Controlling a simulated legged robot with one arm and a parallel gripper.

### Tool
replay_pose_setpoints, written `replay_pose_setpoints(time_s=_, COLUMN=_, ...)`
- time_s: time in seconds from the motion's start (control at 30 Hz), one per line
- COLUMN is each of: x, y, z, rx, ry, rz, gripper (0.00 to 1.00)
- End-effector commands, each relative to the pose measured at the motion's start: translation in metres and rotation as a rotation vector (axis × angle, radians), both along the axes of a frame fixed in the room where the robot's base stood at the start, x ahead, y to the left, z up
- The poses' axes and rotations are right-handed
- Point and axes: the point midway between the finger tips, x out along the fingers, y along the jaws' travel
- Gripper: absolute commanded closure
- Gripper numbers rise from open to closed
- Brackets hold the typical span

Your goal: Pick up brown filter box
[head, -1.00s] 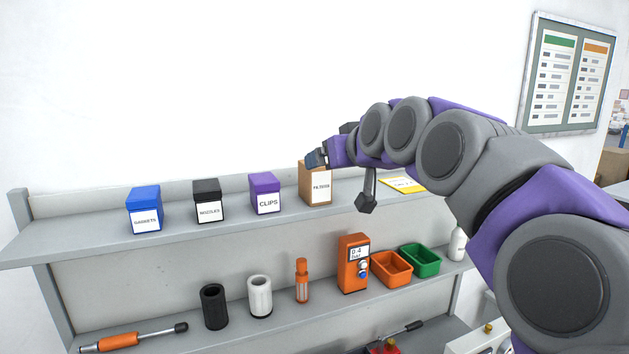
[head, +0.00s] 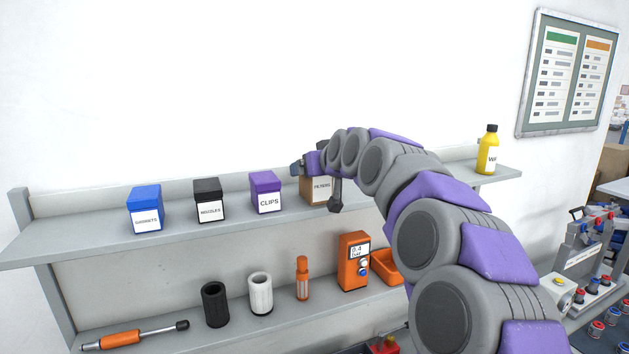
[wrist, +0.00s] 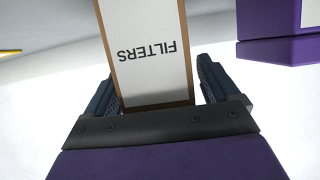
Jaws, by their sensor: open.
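The brown filter box (head: 315,190) stands on the upper shelf, right of the purple clips box, with a white "FILTERS" label on its front. My arm covers its top and right side in the head view. My gripper (head: 298,168) is at the top of the box in that view. In the wrist view the filter box (wrist: 148,50) appears upside down, its lower part in the picture lying between the two dark blue fingers of my gripper (wrist: 160,88). The fingers are open, one on each side of the box, with a narrow gap visible on the right.
The purple clips box (head: 266,192) is the nearest neighbour on the left, then black nozzles (head: 209,200) and blue gaskets (head: 145,209) boxes. A yellow bottle (head: 488,150) stands at the shelf's right end. The lower shelf holds an orange meter (head: 353,262) and cylinders.

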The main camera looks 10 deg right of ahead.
Motion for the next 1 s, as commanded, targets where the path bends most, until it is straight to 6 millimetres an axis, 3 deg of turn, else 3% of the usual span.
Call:
replay_pose_setpoints(time_s=0.27, x=0.0029, y=0.0005, z=-0.0002, rx=-0.001, ry=-0.003, rz=-0.001, gripper=0.12)
replay_pose_setpoints(time_s=0.9, x=0.0035, y=0.0005, z=-0.0003, rx=-0.001, ry=-0.003, rz=-0.001, gripper=0.71)
replay_pose_setpoints(time_s=1.0, x=0.0034, y=0.0006, z=-0.0001, rx=-0.001, ry=-0.003, rz=-0.001, gripper=0.72)
